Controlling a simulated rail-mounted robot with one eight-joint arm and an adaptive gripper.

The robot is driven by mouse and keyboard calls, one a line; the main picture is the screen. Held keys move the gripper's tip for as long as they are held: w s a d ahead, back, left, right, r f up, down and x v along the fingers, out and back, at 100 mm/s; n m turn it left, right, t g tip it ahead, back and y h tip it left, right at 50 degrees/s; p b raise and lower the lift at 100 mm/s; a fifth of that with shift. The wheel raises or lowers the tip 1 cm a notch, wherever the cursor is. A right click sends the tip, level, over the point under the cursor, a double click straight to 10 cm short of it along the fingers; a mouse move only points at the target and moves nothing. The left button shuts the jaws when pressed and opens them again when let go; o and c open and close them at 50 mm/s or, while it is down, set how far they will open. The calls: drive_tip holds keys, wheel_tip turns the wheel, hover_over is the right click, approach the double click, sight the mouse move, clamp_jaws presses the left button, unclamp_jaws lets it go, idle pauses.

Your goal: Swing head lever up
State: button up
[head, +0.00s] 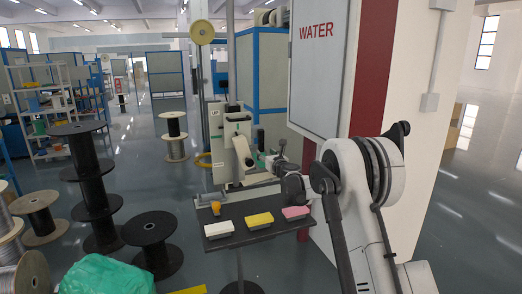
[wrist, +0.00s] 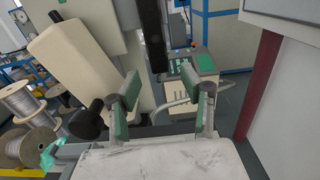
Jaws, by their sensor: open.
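The cream machine head (head: 238,148) stands behind the small table, with a tilted cream arm (head: 243,153) on its front. In the wrist view this cream arm (wrist: 72,62) leans at the left and has a black knob (wrist: 87,122) at its lower end. A dark upright bar (wrist: 152,35) hangs at the top centre; I cannot tell which of these parts is the head lever. My gripper (wrist: 167,88) is open, with green-padded fingers apart and nothing between them. In the head view my gripper (head: 264,158) is just right of the machine head, its fingers small and partly hidden.
A dark table (head: 240,235) below holds white (head: 219,228), yellow (head: 259,221) and pink (head: 295,213) blocks and an orange item (head: 215,208). The WATER cabinet (head: 318,70) stands close on the right. Black spools (head: 153,228) stand left. Open floor lies between spools and machine.

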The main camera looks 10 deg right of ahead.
sight(262, 149)
drive_tip(key=shift+w+a, duration=0.2)
drive_tip(key=shift+w, duration=0.8)
drive_tip(key=shift+w+a, duration=0.2)
drive_tip(key=shift+w, duration=0.8)
drive_tip(key=shift+w+a, duration=0.2)
drive_tip(key=shift+w, duration=0.8)
clamp_jaws()
